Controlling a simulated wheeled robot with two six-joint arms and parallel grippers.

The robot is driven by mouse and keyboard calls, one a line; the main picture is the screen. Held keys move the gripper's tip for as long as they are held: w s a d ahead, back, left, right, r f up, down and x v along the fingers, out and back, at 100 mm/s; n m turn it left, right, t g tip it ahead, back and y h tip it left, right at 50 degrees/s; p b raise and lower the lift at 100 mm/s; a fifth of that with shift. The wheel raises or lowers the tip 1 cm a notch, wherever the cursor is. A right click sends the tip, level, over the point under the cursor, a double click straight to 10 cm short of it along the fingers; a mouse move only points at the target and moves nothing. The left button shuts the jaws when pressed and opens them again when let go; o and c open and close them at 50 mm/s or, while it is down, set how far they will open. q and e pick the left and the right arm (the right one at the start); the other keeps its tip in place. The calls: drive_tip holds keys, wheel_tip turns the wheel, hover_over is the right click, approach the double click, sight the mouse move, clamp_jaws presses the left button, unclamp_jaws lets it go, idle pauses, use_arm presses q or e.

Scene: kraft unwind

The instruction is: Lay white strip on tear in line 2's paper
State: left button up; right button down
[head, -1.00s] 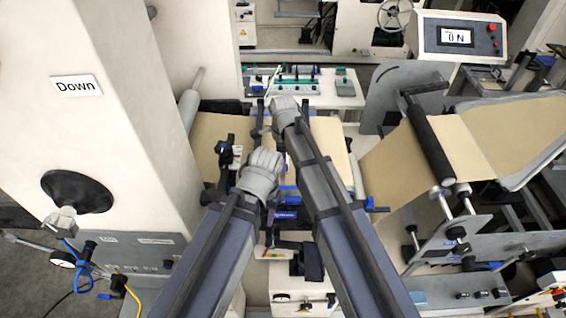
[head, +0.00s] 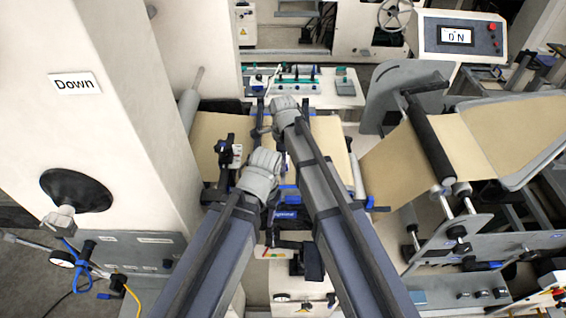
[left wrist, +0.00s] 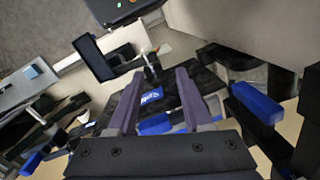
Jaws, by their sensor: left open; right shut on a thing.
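Line 2's tan paper (head: 330,135) lies flat across the work area in the middle, partly covered by both arms. No tear can be made out on it. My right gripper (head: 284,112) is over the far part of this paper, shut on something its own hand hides. My left gripper (head: 262,170) is nearer, over the paper's front edge. In the left wrist view my left gripper (left wrist: 156,88) is open, its two fingers apart above a dark part with a blue label (left wrist: 152,96). I cannot clearly make out the white strip.
A white column with a "Down" sign (head: 76,84) stands close on the left. A dark roller (head: 428,140) and more tan paper (head: 395,165) are on the right. A panel with green-marked controls (head: 310,84) is behind. A display box (head: 457,36) is at upper right.

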drive_tip(key=shift+f, duration=0.1)
drive_tip(key=c, duration=0.8)
unclamp_jaws()
drive_tip(key=shift+o, duration=0.2)
wheel_tip(320, 180, up, 8)
drive_tip(key=p, duration=0.7)
drive_tip(key=shift+p, duration=0.4)
drive_tip(key=shift+f, duration=0.1)
